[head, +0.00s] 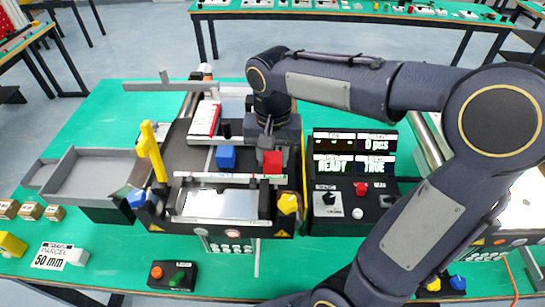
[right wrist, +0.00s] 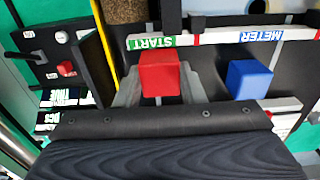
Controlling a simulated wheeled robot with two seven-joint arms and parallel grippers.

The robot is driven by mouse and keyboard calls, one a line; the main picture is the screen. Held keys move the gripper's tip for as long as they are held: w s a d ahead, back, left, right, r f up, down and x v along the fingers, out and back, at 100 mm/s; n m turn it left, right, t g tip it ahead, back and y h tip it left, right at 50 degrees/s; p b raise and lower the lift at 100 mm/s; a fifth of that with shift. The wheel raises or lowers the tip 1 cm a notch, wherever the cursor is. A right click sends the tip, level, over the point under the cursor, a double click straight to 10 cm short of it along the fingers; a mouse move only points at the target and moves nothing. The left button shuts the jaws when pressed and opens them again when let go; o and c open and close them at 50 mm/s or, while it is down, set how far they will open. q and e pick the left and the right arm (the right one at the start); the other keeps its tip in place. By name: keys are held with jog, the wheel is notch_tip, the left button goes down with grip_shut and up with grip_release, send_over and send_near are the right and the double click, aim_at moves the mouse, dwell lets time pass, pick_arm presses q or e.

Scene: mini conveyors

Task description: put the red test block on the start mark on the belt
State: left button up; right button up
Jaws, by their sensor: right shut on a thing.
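The red test block (head: 272,162) is between the fingers of my right gripper (head: 270,151), which is shut on it. In the right wrist view the red block (right wrist: 159,74) sits between the two grey fingertips, close beside the green START label (right wrist: 155,42) on the white marked strip (right wrist: 205,39). The block is over the dark belt (right wrist: 213,75) of the mini conveyor; whether its underside touches the belt I cannot tell. My left gripper is not in view.
A blue block (head: 226,157) stands on the belt to the left of the red one, near the METER label (right wrist: 262,35). A yellow post (head: 152,152) and grey tray (head: 92,172) are at left. A control box (head: 350,200) with display (head: 354,153) stands at right.

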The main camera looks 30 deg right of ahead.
aim_at(273, 158)
jog(key=shift+f, duration=0.6)
jog(key=shift+f, duration=0.25)
jog(key=o, duration=1)
jog(key=shift+r, duration=0.1)
notch_tip(273, 158, up, 12)
jog(key=shift+r, duration=0.2)
